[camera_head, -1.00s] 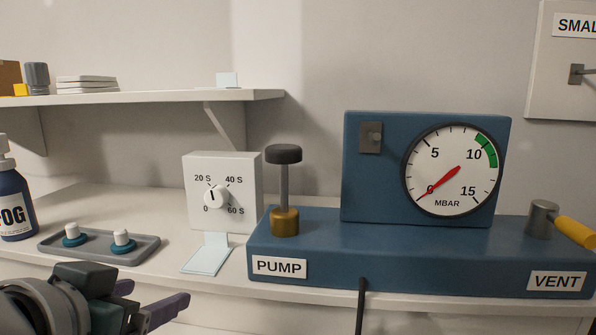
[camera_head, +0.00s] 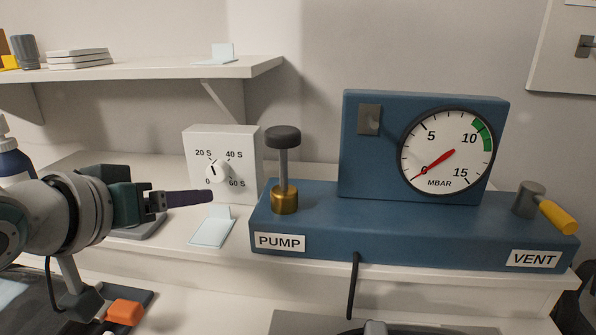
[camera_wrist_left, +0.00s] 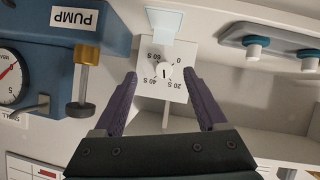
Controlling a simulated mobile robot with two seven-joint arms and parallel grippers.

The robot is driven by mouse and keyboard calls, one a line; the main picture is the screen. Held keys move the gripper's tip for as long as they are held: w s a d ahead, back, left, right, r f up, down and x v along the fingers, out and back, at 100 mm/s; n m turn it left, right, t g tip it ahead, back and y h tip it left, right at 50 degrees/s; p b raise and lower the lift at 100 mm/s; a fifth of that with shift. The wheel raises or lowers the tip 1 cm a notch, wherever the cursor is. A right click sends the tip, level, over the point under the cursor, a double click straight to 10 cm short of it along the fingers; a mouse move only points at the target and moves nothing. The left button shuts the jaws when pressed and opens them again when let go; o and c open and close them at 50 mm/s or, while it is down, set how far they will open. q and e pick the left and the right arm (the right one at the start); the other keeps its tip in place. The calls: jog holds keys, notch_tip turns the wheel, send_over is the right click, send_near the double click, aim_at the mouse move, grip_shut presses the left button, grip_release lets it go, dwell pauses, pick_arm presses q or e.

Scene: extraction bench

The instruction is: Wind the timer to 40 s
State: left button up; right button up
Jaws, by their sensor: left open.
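The timer (camera_head: 245,150) is a white box standing on the bench, left of the blue pump unit. Its round white knob (camera_head: 217,171) has a short dark mark, roughly upright; its exact setting is hard to read. The dial is printed 0, 20 S, 40 S and 60 S. My left gripper (camera_head: 208,197) is in front of the timer, low and to the left, with empty fingers. In the left wrist view the timer (camera_wrist_left: 176,93) appears upside down beyond and between the spread fingers (camera_wrist_left: 160,76), with the knob (camera_wrist_left: 164,74) not touched. My right gripper is not in view.
The blue pump unit (camera_head: 320,232) with a black-topped plunger (camera_head: 283,138) stands close right of the timer. A pale blue folded card (camera_head: 213,230) lies before the timer. A grey tray (camera_wrist_left: 270,33) is beside it. A shelf (camera_head: 150,70) hangs above.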

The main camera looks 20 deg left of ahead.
aim_at(215, 174)
pick_arm(q)
jog(key=shift+n+t, duration=0.4)
jog(key=shift+t, duration=0.2)
jog(key=x, duration=0.3)
jog(key=a+r+b+x, duration=0.1)
jog(key=x, duration=0.3)
jog(key=r+x, duration=0.1)
jog(key=x, duration=0.3)
jog(key=shift+w+a+b, duration=0.25)
jog(key=shift+w+b, duration=0.1)
grip_shut()
